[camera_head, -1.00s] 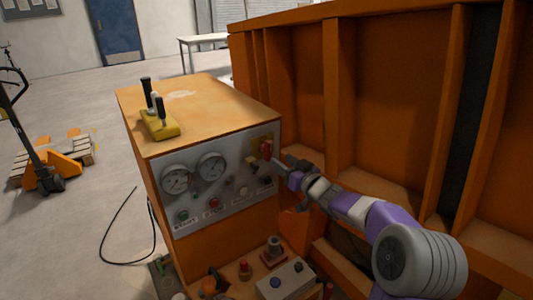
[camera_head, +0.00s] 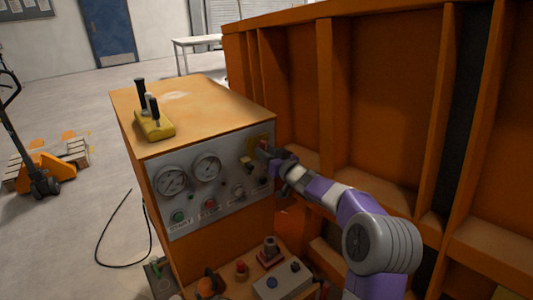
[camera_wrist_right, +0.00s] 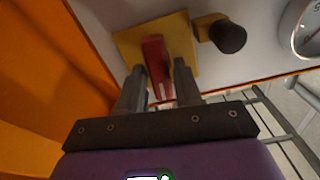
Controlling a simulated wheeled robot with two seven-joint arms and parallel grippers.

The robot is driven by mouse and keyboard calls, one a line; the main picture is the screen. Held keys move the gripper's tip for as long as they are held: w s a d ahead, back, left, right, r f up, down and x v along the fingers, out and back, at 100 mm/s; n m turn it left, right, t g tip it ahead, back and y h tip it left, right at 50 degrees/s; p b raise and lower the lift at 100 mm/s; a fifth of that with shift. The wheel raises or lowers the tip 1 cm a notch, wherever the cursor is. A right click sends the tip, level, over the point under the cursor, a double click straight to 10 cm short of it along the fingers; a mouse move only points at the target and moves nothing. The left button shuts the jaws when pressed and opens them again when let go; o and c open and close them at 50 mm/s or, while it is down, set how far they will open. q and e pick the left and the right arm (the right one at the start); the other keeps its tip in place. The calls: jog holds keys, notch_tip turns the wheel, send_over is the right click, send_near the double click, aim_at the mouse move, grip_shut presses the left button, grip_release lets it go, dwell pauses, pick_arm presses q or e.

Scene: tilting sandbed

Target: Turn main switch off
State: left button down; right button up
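The main switch is a red handle (camera_wrist_right: 156,62) on a yellow plate (camera_wrist_right: 125,42), on the upper right of the grey control panel (camera_head: 225,205). In the head view the red handle (camera_head: 263,143) is partly covered by my right gripper (camera_head: 269,154). In the wrist view my right gripper (camera_wrist_right: 158,85) is open, with one finger on each side of the handle's near end. A gap shows between the handle and each finger. My left gripper is not in view.
A black knob (camera_wrist_right: 228,37) on a yellow base sits close beside the switch. The panel also holds two gauges (camera_head: 207,167) and several buttons. Yellow-based levers (camera_head: 153,124) stand on the cabinet top. The ribbed orange wall (camera_head: 375,110) rises close to my right arm.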

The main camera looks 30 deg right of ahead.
grip_shut()
jog(key=shift+n, duration=0.8)
jog(key=shift+o, duration=1.7)
grip_release()
jog(key=shift+s, duration=0.15)
jog(key=s, duration=0.7)
jog(key=shift+s+d, duration=0.2)
jog(key=shift+d, duration=0.1)
jog(key=shift+f, duration=0.1)
